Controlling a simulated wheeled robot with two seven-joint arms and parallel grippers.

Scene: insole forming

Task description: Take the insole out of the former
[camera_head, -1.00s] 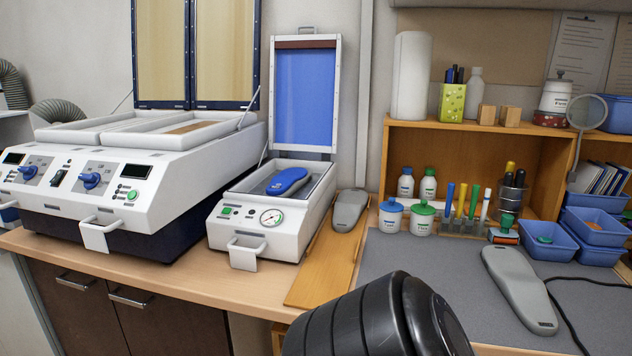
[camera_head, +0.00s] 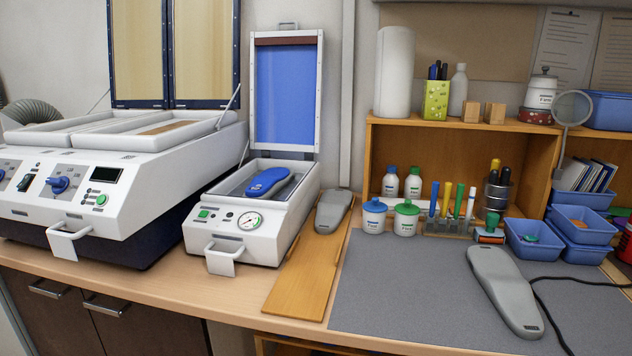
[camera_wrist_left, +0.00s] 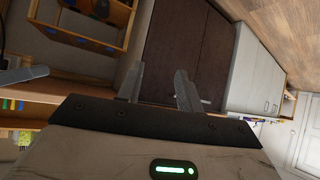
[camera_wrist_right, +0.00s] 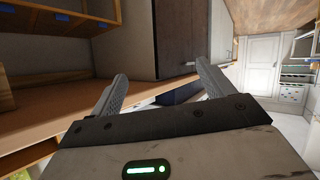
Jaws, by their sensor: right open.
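The blue insole (camera_head: 268,181) lies in the bed of the small white former (camera_head: 262,241) at the middle left of the head view. The former's lid (camera_head: 285,92), with a blue panel, stands open and upright behind it. Neither gripper shows in the head view. My left gripper (camera_wrist_left: 158,86) shows in its wrist view with its fingers apart and nothing between them, facing dark cabinet doors. My right gripper (camera_wrist_right: 160,85) is open and empty in its wrist view, near a wooden bench edge. Both are away from the insole.
A grey last (camera_head: 333,210) lies on a sloping wooden board (camera_head: 305,278) right of the former. Another grey last (camera_head: 505,290) lies on the grey mat (camera_head: 420,290). A larger white machine (camera_head: 120,175) stands left. Bottles and blue bins line the back right.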

